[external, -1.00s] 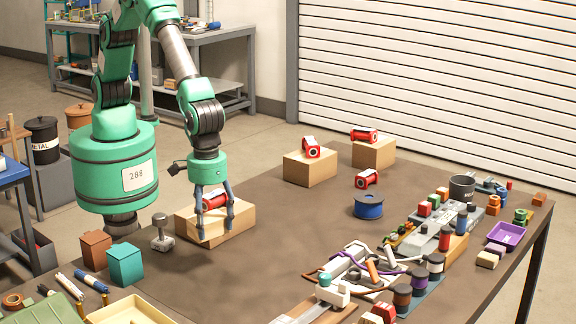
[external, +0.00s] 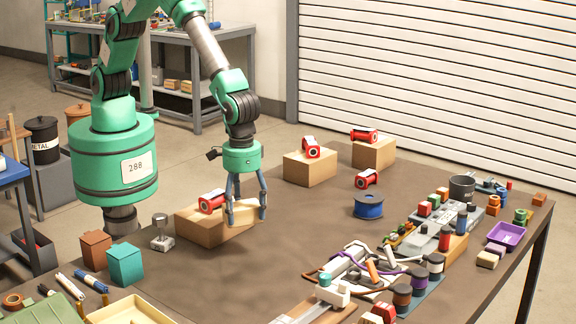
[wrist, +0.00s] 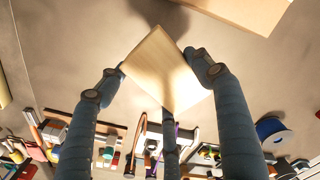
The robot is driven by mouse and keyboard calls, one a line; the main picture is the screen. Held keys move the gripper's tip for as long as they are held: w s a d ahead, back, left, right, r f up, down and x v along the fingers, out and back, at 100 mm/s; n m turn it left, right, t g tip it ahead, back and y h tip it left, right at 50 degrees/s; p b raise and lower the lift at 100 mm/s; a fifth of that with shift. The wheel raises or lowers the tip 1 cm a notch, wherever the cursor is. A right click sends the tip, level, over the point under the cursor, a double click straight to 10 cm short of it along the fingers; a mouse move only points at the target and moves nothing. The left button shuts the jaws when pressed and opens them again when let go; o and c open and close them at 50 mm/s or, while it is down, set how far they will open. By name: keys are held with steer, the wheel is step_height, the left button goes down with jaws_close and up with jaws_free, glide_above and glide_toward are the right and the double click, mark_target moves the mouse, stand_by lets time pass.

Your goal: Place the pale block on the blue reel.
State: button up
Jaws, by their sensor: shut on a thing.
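My gripper (external: 247,213) is shut on the pale block (wrist: 166,72), which fills the space between the fingers in the wrist view. In the external view the gripper is just right of the near cardboard box, and the block is partly hidden by the fingers. The blue reel (external: 369,206) stands on the brown table to the right of my gripper, well apart from it. The reel also shows at the right of the wrist view (wrist: 270,129).
A red reel (external: 212,201) lies on the near cardboard box (external: 200,229). More red reels lie behind, two of them on boxes (external: 309,170). Wires, spools and parts crowd the table's right side. The table between my gripper and the blue reel is clear.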

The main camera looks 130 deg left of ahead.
steer(key=s+a+m+p, duration=0.2)
steer(key=a+m+p, duration=0.1)
steer(key=a, duration=0.8)
steer(key=s+a+m+p, duration=0.1)
steer(key=a+m+p, duration=0.2)
steer(key=a, duration=0.9)
steer(key=s+a+r+m+p, duration=0.1)
steer(key=a+m+p, duration=0.3)
steer(key=a, duration=0.8)
steer(key=shift+s+m, duration=0.8)
steer(key=shift+m, duration=0.2)
steer(key=shift+w, duration=0.1)
steer(key=p, duration=0.1)
glide_toward(369, 205)
steer(key=s, duration=0.5)
steer(key=shift+s+d+f, duration=0.1)
steer(key=shift+d+f, duration=0.2)
steer(key=shift+f, duration=0.15)
steer(key=shift+f+p, duration=0.3)
steer(key=shift+f, duration=1.5)
steer(key=shift+f, duration=0.1)
